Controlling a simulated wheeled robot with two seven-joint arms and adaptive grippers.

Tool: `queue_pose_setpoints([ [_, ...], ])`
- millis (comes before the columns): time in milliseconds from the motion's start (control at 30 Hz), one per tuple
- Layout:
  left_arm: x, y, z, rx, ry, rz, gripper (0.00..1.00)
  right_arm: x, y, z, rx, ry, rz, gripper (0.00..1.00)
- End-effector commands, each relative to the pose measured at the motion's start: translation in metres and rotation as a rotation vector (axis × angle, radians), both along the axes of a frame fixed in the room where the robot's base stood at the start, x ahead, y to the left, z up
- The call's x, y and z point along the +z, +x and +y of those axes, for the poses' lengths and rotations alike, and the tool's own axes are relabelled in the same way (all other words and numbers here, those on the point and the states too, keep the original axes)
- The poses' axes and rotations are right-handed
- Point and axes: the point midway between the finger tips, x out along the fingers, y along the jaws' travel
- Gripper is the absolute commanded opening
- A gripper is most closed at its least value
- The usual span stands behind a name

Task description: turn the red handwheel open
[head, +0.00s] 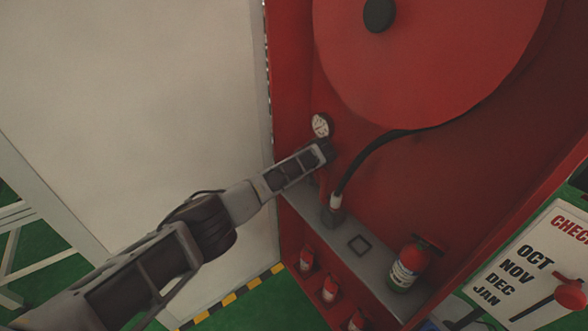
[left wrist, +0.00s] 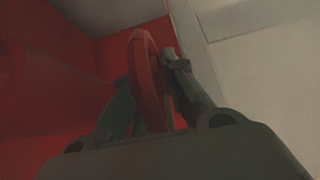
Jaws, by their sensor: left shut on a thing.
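The red handwheel (left wrist: 147,72) stands edge-on between the two fingers of my left gripper (left wrist: 152,88) in the left wrist view. The fingers lie on either side of its rim, and the gripper is shut on it. In the head view my left gripper (head: 324,152) reaches into the red cabinet, just below a round pressure gauge (head: 321,126). The gripper hides the handwheel there, so I cannot tell how far it is turned. My right gripper is not in view.
A large red hose reel (head: 430,60) fills the cabinet's upper part. A black hose (head: 366,163) runs down to a fitting on a grey shelf (head: 310,207). A red extinguisher (head: 409,262) stands on the shelf's right. A pale panel (head: 150,90) borders the cabinet on the left.

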Motion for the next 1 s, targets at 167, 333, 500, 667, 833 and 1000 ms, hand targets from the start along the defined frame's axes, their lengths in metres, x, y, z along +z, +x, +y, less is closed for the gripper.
queue_pose_setpoints([
  [167, 0.0, 0.0, 0.0, 0.0, 0.042, -0.055, 0.0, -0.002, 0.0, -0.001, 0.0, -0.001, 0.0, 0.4],
  [333, 0.0, 0.0, 0.0, -0.001, 0.083, -0.113, 0.0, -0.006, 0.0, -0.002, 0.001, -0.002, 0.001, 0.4],
  [500, 0.001, 0.0, 0.0, 0.0, 0.121, -0.166, 0.0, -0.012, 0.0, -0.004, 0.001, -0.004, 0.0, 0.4],
  [667, 0.002, 0.0, 0.001, 0.001, 0.149, -0.204, 0.0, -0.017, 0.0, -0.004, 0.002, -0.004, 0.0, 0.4],
  [833, 0.004, 0.001, 0.001, 0.0, 0.167, -0.23, 0.0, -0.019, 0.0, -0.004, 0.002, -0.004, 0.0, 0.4],
  [1000, 0.005, 0.001, 0.001, 0.0, 0.173, -0.238, 0.0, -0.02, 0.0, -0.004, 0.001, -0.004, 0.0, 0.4],
])
